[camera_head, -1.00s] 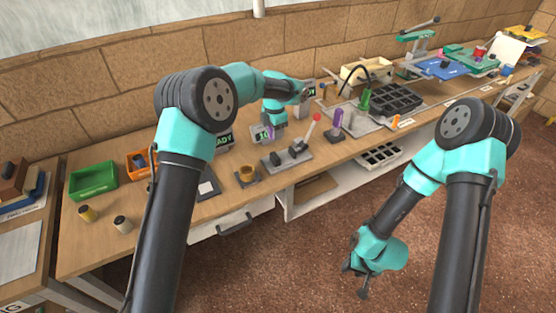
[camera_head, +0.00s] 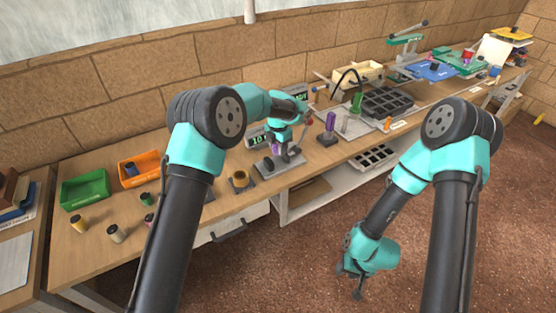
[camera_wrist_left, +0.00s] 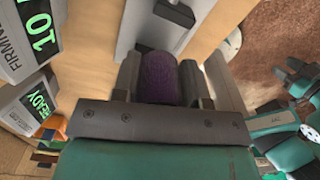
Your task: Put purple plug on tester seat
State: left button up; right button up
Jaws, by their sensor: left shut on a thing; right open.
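My left gripper (camera_head: 287,152) is over the grey tester base (camera_head: 265,168) with the red-knobbed lever. In the left wrist view the gripper (camera_wrist_left: 160,85) is shut on a dark purple plug (camera_wrist_left: 158,77). The plug's far end points towards a pale grey plate (camera_wrist_left: 150,30) carrying a black block (camera_wrist_left: 175,12). In the head view the gripper largely hides the plug and the seat, so I cannot tell whether the plug touches the seat. My right gripper (camera_head: 354,280) is open and empty, hanging low over the floor in front of the bench.
Another purple piece (camera_head: 330,121) stands on a black base right of the tester. A brass ring holder (camera_head: 239,179) is to its left. Displays reading 10 (camera_wrist_left: 40,35) and READY (camera_wrist_left: 38,105) stand close by. Green (camera_head: 84,189) and orange (camera_head: 138,169) bins and loose plugs are further left.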

aim_at(278, 163)
pick_arm(q)
jog(key=shift+f, duration=1.15)
jog(key=shift+f, duration=1.9)
jog(key=shift+f, duration=0.15)
jog(key=o, duration=0.9)
notch_tip(278, 163, up, 12)
jog(key=shift+r, duration=0.2)
